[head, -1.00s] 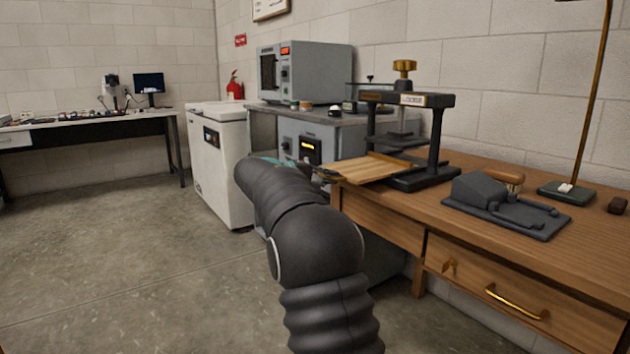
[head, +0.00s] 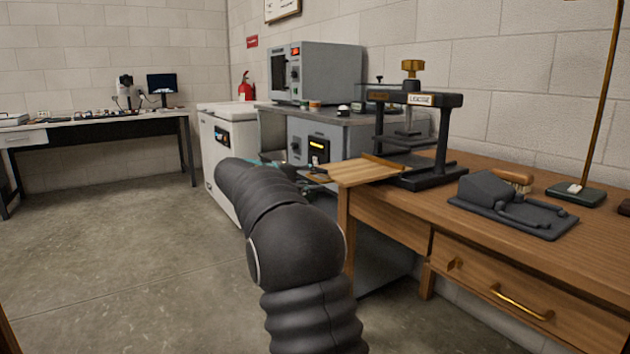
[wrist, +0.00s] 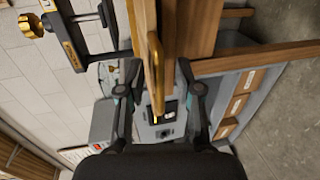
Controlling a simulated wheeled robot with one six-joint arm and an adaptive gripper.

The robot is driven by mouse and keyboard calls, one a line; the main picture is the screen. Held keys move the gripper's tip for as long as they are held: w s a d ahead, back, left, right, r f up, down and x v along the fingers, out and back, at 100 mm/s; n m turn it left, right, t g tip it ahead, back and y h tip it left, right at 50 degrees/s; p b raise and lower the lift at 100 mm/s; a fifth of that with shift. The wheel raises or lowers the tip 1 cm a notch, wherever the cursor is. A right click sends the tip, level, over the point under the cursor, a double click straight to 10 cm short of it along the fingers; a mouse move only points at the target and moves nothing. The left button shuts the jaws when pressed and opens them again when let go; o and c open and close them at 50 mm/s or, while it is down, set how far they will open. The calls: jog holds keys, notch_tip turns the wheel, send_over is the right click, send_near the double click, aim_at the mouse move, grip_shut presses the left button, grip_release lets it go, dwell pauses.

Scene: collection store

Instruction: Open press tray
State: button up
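The press (head: 447,150) is a dark frame with a brass knob on top, standing on the wooden desk. Its flat wooden tray (head: 352,174) sticks out to the left, past the desk's edge. My gripper (wrist: 158,92) is open. Its two dark fingers stand apart on either side of the handle end, with gaps visible. In the head view my arm hides most of the gripper, near the tray's left end.
A grey oven (head: 318,74) stands on a grey cabinet behind the tray. A dark metal device (head: 510,203) and a brush (head: 513,176) lie on the desk (head: 590,240), right of the press. A white chest (head: 222,150) stands behind my arm. The floor at left is clear.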

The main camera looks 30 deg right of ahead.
jog(key=shift+a, duration=0.15)
jog(key=v, duration=1.1)
jog(key=shift+a+r, duration=0.15)
jog(key=shift+a, duration=0.2)
jog(key=shift+s, duration=0.1)
